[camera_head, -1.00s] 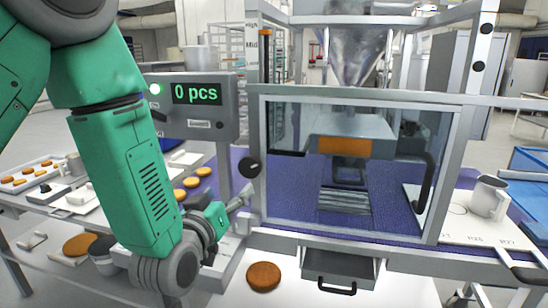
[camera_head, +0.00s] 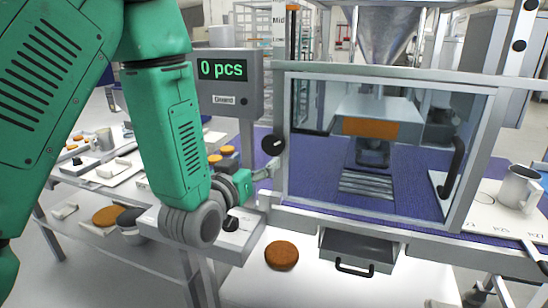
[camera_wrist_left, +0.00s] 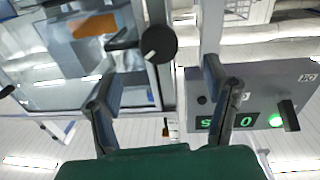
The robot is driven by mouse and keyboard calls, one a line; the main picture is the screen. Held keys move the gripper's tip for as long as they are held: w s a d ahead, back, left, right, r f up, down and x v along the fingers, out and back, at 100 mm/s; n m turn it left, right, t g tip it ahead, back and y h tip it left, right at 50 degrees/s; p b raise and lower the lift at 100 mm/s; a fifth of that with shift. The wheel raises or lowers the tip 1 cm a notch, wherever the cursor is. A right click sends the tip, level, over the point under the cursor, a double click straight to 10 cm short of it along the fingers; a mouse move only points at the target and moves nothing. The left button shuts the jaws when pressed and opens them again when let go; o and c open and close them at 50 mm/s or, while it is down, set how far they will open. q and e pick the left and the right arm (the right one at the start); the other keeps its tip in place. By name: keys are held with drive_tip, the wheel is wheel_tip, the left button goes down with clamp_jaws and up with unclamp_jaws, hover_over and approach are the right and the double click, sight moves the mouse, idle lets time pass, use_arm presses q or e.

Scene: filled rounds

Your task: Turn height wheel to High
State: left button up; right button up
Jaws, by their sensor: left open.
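The height wheel is a black round knob (camera_head: 273,145) with a small white mark, on the left post of the clear-walled machine. It also shows in the left wrist view (camera_wrist_left: 160,44), beyond the fingertips and roughly between them. My left gripper (camera_head: 265,172) is just below the wheel in the head view. In the left wrist view its fingers (camera_wrist_left: 160,85) are spread and empty. My right gripper is out of view.
The display box (camera_head: 225,82) reading 0 pcs is left of the post, close to one finger in the wrist view. A brown patty (camera_head: 281,255) lies below, beside a drawer (camera_head: 357,250). A mug (camera_head: 519,188) stands at the right.

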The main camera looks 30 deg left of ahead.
sight(271, 146)
use_arm(q)
drive_tip(key=w, duration=0.3)
drive_tip(key=w+a+p, duration=0.1)
drive_tip(key=w, duration=0.6)
drive_tip(key=shift+w+a+r+p, duration=0.1)
drive_tip(key=shift+a+r+p, duration=0.05)
drive_tip(key=shift+a+p, duration=0.2)
drive_tip(key=c, duration=1.2)
